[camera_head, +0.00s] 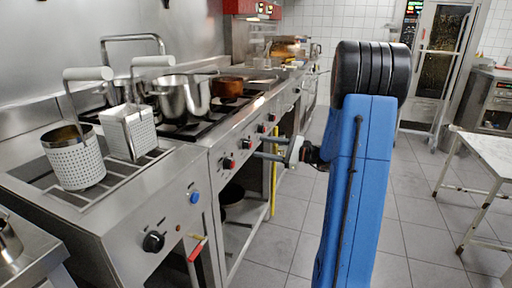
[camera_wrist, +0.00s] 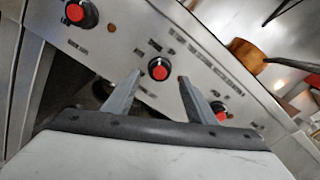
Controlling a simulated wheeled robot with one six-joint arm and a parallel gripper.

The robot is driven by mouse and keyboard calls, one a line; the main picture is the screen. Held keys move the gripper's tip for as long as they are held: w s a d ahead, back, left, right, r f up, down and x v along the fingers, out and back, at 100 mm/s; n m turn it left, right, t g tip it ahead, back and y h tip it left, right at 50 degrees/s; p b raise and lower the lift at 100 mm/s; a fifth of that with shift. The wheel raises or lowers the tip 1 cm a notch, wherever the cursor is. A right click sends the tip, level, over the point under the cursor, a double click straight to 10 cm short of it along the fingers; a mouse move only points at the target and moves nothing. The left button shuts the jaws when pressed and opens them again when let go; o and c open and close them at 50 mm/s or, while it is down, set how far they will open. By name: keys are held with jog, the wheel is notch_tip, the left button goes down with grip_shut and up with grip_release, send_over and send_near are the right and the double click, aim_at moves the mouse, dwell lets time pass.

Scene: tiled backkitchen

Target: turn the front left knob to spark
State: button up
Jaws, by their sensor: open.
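The stove's steel front panel (camera_head: 240,150) carries a row of red-faced knobs with black rims. The nearest knob (camera_head: 229,163) and the one behind it (camera_head: 247,143) show in the head view. My gripper (camera_head: 257,147) is in front of this panel, open and empty. In the wrist view my open fingers (camera_wrist: 159,78) point at the panel, with a middle knob (camera_wrist: 158,69) lined up between their tips. A left knob (camera_wrist: 80,13) and a right knob (camera_wrist: 218,110) lie outside the fingers. I cannot tell whether the fingertips touch the panel. The panel labels are too blurred to read.
Pots (camera_head: 183,97) and a copper pan (camera_head: 229,87) stand on the stove top. A fryer with perforated baskets (camera_head: 74,157) is at the near left, with a black knob (camera_head: 153,241). A white table (camera_head: 489,150) stands at the right. The tiled floor between is clear.

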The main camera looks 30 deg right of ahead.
jog(key=v, duration=1.2)
jog(key=shift+s+d, duration=0.2)
jog(key=shift+s, duration=0.05)
jog(key=s+a+n+g, duration=0.4)
jog(key=a+g, duration=0.1)
jog(key=a, duration=0.7)
jog(key=s+a+n+g, duration=0.3)
jog(key=a+n+g, duration=0.15)
jog(key=a, duration=0.75)
jog(key=s+a+f+n+g+h, duration=0.35)
jog(key=s+a+n, duration=0.3)
jog(key=s, duration=0.35)
jog(key=s+d+n+t+h, duration=0.1)
jog(key=s+n+t+h, duration=0.2)
jog(key=s+n+h, duration=0.4)
jog(key=shift+s+d+r+n+t, duration=0.2)
jog(key=shift+s+r+n+t, duration=0.15)
jog(key=shift+s, duration=0.8)
